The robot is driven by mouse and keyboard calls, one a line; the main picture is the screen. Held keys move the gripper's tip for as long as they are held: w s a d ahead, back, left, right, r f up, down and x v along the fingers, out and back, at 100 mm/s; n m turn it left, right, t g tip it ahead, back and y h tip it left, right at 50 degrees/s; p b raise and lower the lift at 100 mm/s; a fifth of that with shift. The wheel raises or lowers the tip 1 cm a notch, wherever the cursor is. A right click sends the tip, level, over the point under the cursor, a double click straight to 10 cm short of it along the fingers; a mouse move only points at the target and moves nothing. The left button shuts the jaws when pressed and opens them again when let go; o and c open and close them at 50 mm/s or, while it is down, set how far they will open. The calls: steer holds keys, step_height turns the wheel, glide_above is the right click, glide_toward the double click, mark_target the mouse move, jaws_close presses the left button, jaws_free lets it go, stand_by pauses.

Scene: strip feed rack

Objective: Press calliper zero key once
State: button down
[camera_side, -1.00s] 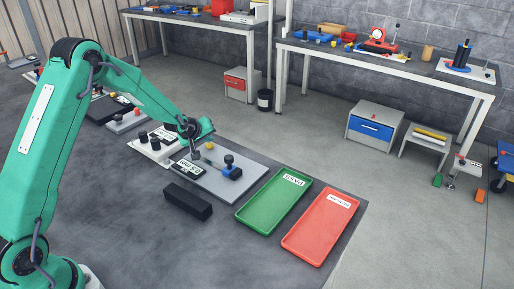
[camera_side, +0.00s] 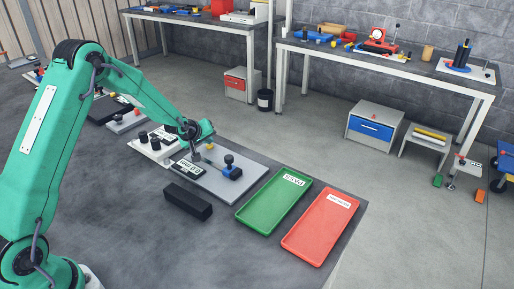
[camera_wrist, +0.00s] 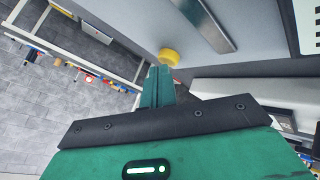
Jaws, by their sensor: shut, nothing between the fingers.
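The calliper fixture is a grey plate (camera_side: 215,185) on the dark bench, with a small display (camera_side: 189,167) at its left end. The digits are too small to read surely. A yellow round key (camera_side: 209,147) shows near the plate's back edge, and in the wrist view it (camera_wrist: 170,57) stands just beyond my fingertips. A blue block (camera_side: 232,173) with a black knob sits further right on the plate. My gripper (camera_wrist: 158,72) is shut and empty, its tips close beside the yellow key. I cannot tell whether they touch it.
A black bar (camera_side: 188,201) lies in front of the plate. A green tray (camera_side: 273,202) and a red tray (camera_side: 320,228) lie to the right. A white block with black knobs (camera_side: 152,148) stands left of the plate. Bare bench lies in front.

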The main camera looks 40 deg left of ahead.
mark_target(209, 149)
steer(key=shift+r, duration=0.8)
steer(key=shift+r, duration=0.1)
steer(key=shift+r, duration=2.45)
